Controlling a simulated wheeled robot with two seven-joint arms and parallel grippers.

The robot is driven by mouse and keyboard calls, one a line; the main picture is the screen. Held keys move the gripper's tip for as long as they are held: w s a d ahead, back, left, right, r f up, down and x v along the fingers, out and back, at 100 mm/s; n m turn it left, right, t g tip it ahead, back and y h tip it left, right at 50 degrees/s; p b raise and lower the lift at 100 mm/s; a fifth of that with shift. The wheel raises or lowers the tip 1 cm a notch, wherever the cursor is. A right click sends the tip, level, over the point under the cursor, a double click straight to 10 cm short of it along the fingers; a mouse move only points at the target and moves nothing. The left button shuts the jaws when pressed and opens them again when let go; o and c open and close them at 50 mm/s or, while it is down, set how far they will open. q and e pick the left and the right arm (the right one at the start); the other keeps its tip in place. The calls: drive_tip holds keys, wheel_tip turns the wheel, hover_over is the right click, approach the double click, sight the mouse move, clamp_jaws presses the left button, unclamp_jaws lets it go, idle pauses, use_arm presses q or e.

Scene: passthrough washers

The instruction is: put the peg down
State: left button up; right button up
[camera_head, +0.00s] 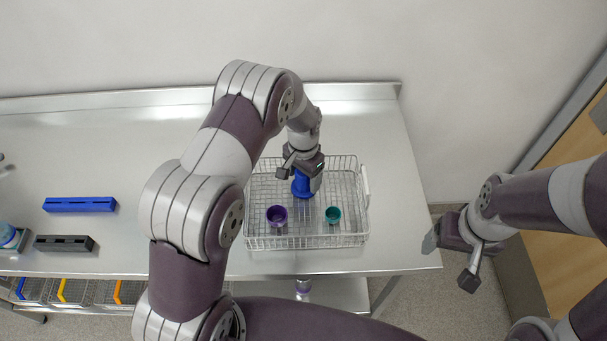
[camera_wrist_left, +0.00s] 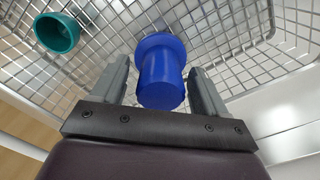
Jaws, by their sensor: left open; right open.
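The blue peg (camera_head: 301,184) is a cylinder with a wider flange and sits in the wire basket (camera_head: 350,242). My left gripper (camera_head: 303,172) is above it and open. In the left wrist view the peg (camera_wrist_left: 161,75) lies between the two open fingers of the gripper (camera_wrist_left: 160,85), with a gap visible on each side. My right gripper (camera_head: 461,255) is open and empty, out past the table's right end.
A purple cup (camera_head: 277,215) and a teal cup (camera_head: 333,214) stand in the basket; the teal cup also shows in the left wrist view (camera_wrist_left: 57,33). A blue slotted block (camera_head: 80,204) and a dark slotted block (camera_head: 64,243) lie left on the steel table (camera_head: 130,140).

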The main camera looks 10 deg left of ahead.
use_arm(q)
drive_tip(key=shift+w+r+b, duration=0.1)
drive_tip(key=shift+r+b, duration=0.2)
drive_tip(key=shift+r, duration=0.15)
wheel_tip(320, 180, up, 12)
drive_tip(key=s+b, duration=0.1)
drive_tip(key=b, duration=0.1)
drive_tip(key=s+a+n, duration=0.2)
drive_tip(key=s, duration=0.7)
drive_tip(key=s+a+n+t, duration=0.1)
drive_tip(key=s+a+n, duration=0.1)
drive_tip(key=s, duration=0.7)
drive_tip(key=shift+s+r+n, duration=0.15)
drive_tip(key=shift+s+n, duration=0.25)
drive_tip(key=shift+n, duration=0.3)
drive_tip(key=shift+s+a, duration=0.1)
drive_tip(key=shift+s, duration=0.05)
